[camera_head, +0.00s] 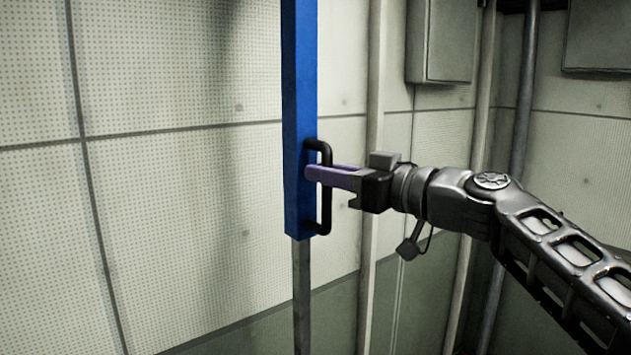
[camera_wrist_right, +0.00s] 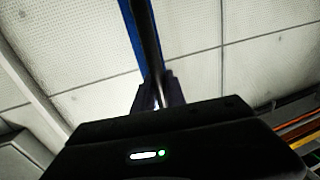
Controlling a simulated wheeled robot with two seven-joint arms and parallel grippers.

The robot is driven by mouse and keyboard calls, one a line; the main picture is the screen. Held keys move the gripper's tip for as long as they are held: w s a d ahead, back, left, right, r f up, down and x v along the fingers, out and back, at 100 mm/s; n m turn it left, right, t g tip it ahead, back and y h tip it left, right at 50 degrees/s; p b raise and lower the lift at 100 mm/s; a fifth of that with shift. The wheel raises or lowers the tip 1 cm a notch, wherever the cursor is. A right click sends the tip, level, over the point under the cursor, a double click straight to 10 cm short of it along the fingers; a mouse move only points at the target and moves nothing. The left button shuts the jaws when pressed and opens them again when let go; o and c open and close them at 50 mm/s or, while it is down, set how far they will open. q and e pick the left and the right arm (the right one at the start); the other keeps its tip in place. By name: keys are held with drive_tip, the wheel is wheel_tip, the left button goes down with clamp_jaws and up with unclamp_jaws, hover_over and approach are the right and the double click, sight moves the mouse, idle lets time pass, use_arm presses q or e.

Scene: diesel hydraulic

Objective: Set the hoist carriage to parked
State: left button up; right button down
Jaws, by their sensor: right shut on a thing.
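A blue upright bar (camera_head: 300,90) with a black D-shaped handle (camera_head: 325,215) on its right side stands in the middle of the head view. I take it to be the hoist carriage. It sits on a thin grey post (camera_head: 302,290) that shows below it. My right gripper (camera_head: 312,172) comes in from the right, and its purple fingers are shut on the handle's upright part. In the right wrist view the fingers (camera_wrist_right: 158,95) close around the dark handle bar (camera_wrist_right: 146,45), with the blue bar (camera_wrist_right: 131,35) behind it. My left gripper is not in view.
A pale panelled wall (camera_head: 180,80) lies behind the bar. Vertical pipes (camera_head: 522,100) and grey wall boxes (camera_head: 441,42) are at the back right. The space left of the bar is clear.

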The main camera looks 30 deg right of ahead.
drive_tip(key=shift+d+r, duration=0.15)
drive_tip(key=shift+d, duration=0.15)
drive_tip(key=c, duration=1.4)
unclamp_jaws()
drive_tip(key=shift+d, duration=0.1)
drive_tip(key=shift+o, duration=0.2)
drive_tip(key=b+v, duration=0.2)
drive_tip(key=v, duration=0.5)
drive_tip(key=shift+s, duration=0.4)
